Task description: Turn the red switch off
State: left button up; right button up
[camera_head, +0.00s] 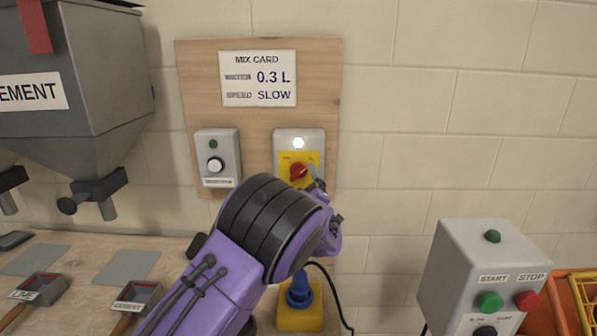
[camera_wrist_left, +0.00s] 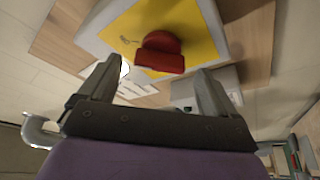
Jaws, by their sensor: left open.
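The red switch (camera_head: 299,171) is a rotary knob on a yellow plate, on a grey box (camera_head: 313,139) fixed to the wooden wall board. A white lamp (camera_head: 298,143) above it looks lit. My left gripper (camera_head: 316,177) is at the switch's right side in the head view, with the wrist partly hiding the plate's lower edge. In the left wrist view the open fingers (camera_wrist_left: 157,70) stand apart on either side of the red switch (camera_wrist_left: 160,52). I cannot tell if either touches it. The knob's bar lies roughly across the gap. My right gripper is out of view.
A second grey box with a white knob (camera_head: 216,165) is left of the switch box. A mix card (camera_head: 258,78) hangs above. A grey cement hopper (camera_head: 80,75) is at left. A start/stop control box (camera_head: 489,275) stands at right. The wall between is clear.

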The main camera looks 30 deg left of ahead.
aim_at(298, 172)
pick_arm(q)
jog(key=shift+x, duration=1.45)
jog(key=c, duration=1.1)
jog(key=shift+o, duration=0.2)
jog(key=shift+f, duration=0.1)
jog(key=n+g+b, duration=0.1)
jog(key=n, duration=0.3)
jog(key=shift+g+b, duration=0.35)
jog(key=shift+g, duration=0.05)
jog(key=n+g+b, duration=0.1)
jog(key=n, duration=0.2)
jog(key=n+g+h+b, duration=0.1)
jog(key=n, duration=0.1)
jog(key=shift+n+b, duration=0.4)
jog(key=n+h+b, duration=0.2)
jog(key=n, duration=0.1)
jog(key=shift+n+b, duration=0.3)
jog(key=shift+n, duration=0.1)
jog(key=shift+n+h+b, duration=0.9)
jog(key=shift+n+b, duration=0.35)
jog(key=shift+n, duration=0.35)
